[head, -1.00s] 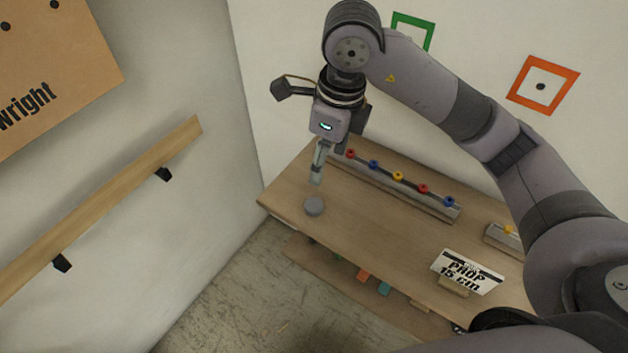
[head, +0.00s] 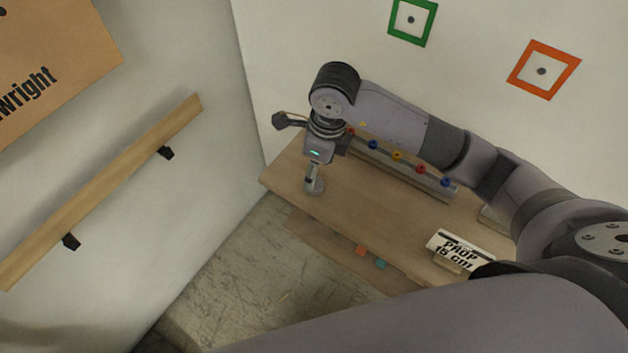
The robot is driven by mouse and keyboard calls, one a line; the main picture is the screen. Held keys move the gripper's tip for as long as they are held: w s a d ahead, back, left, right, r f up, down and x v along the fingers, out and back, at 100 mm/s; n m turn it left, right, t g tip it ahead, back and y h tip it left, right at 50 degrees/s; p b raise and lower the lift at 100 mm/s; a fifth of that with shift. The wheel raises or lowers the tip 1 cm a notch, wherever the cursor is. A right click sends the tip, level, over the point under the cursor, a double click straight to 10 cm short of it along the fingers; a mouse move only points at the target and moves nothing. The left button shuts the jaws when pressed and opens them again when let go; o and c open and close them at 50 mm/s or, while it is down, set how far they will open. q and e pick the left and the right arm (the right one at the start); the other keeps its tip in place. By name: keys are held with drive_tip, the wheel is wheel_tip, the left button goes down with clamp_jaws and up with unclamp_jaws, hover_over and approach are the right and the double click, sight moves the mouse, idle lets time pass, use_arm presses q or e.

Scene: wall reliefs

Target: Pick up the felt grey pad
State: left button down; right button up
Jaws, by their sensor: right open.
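The felt grey pad (head: 316,188) is a small round grey disc on the wooden table (head: 357,213), near its left end. My right gripper (head: 313,188) points down right at the pad, and its fingers hide part of it. The gripper is open; I cannot tell whether the fingers touch the pad or stand around it. My left gripper is not in view.
A rail with coloured knobs (head: 421,178) runs along the back of the table. A sign reading "PROP 15 cm" (head: 460,249) stands at the front right. A wooden handrail (head: 105,188) is on the left wall. The table's middle is clear.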

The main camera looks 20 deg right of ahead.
sight(316, 184)
drive_tip(key=shift+f+p, duration=0.35)
wheel_tip(316, 184, down, 4)
drive_tip(key=shift+a+r+p, duration=0.15)
drive_tip(key=shift+r+p, duration=0.05)
drive_tip(key=shift+p, duration=0.7)
drive_tip(key=shift+f, duration=0.45)
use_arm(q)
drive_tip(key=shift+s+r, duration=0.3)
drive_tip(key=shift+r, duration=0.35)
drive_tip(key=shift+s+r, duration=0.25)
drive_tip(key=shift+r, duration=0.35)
use_arm(e)
drive_tip(key=c, duration=0.8)
